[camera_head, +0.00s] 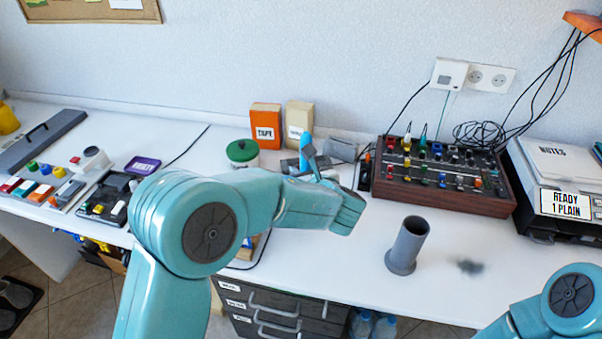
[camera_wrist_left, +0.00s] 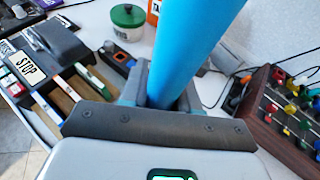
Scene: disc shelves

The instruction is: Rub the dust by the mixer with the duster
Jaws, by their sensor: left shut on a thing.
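The mixer (camera_head: 448,203) is a wood-sided box with coloured knobs at the back right of the white table; its edge also shows in the wrist view (camera_wrist_left: 276,128). The dust (camera_head: 470,267) is a dark grey smudge on the table in front of it. My left gripper (camera_head: 308,160) is shut on a blue rod, which I take as the handle of the duster (camera_head: 305,146). It fills the space between the fingers in the left wrist view (camera_wrist_left: 187,45). I cannot make out the duster's head. My right gripper is out of view; only my right arm shows.
An upright grey tube (camera_head: 408,243) stands left of the dust. A green-lidded jar (camera_head: 242,153) and an orange tape box (camera_head: 266,126) stand behind my left arm. A printer-like device (camera_head: 560,185) is at the right.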

